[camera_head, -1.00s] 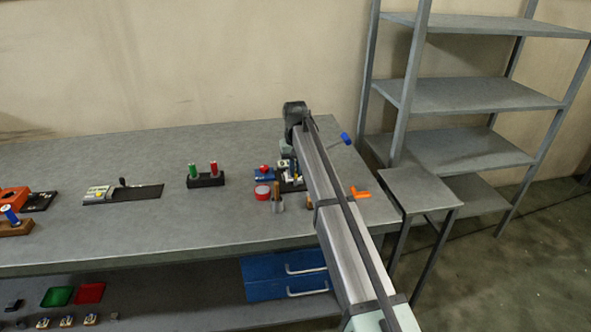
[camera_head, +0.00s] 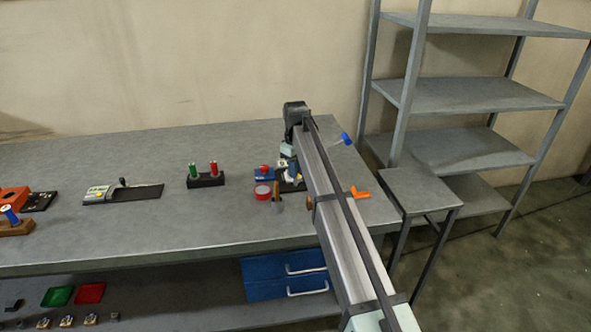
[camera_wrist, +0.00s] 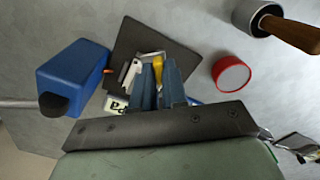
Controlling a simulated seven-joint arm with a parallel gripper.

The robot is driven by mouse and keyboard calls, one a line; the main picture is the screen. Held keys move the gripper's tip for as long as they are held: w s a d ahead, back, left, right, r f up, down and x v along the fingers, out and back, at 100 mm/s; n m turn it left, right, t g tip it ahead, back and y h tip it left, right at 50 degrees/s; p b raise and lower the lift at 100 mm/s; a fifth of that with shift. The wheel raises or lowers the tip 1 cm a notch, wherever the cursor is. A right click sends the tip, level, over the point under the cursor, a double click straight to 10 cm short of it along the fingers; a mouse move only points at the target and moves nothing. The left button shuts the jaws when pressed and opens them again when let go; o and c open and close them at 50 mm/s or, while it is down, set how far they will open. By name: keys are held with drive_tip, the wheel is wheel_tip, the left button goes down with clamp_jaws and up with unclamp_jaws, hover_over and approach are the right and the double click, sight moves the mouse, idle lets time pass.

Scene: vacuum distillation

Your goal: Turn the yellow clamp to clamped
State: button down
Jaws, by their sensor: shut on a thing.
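In the wrist view, my gripper (camera_wrist: 160,68) points down over a dark square plate (camera_wrist: 182,52). Its two blue-grey fingers are shut on the yellow clamp (camera_wrist: 153,57), whose upper part shows between and just beyond the fingertips. A white part (camera_wrist: 131,72) stands beside the left finger. The rest of the clamp is hidden by the fingers. In the head view, my arm covers much of this spot, and the clamp's angle cannot be told there.
In the wrist view, a blue box (camera_wrist: 74,75) with a black-ended rod is left of the plate. A red-rimmed disc (camera_wrist: 231,74) and a wooden-handled tool (camera_wrist: 290,32) are to the right. A green-and-red holder (camera_head: 205,180) stands farther left on the bench (camera_head: 160,225).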

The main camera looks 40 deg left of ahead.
drive_tip(key=n, duration=0.5)
drive_tip(key=shift+n, duration=2.6)
drive_tip(key=c, duration=1.2)
unclamp_jaws()
drive_tip(key=shift+o, duration=0.2)
wheel_tip(320, 180, up, 14)
drive_tip(key=shift+f, duration=0.1)
